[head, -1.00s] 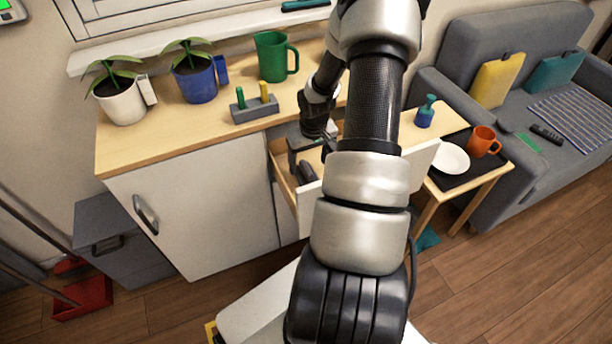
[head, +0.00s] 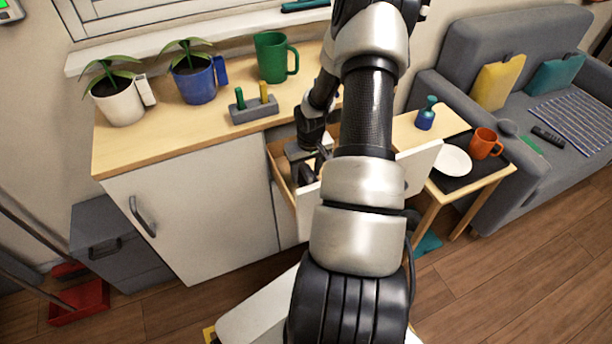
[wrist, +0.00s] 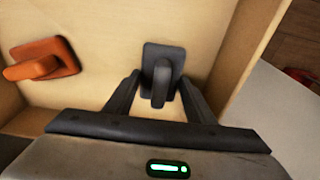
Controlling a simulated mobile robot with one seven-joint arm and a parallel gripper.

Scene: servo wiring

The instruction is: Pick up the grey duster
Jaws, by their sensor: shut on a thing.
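The grey duster (wrist: 163,68), a flat dark grey pad with an upright handle, is in the open drawer (head: 281,174). In the wrist view it stands between the two fingers of my gripper (wrist: 160,88), which is shut on it. In the head view my gripper (head: 308,168) reaches down into the drawer, and my arm hides much of the drawer. The duster's contact with the drawer floor cannot be made out clearly.
An orange piece of similar shape (wrist: 42,60) lies left of the duster in the drawer. The drawer's side wall (wrist: 243,50) is close on the right. Above, the counter holds a grey block with pegs (head: 254,111), a green mug (head: 271,57) and potted plants.

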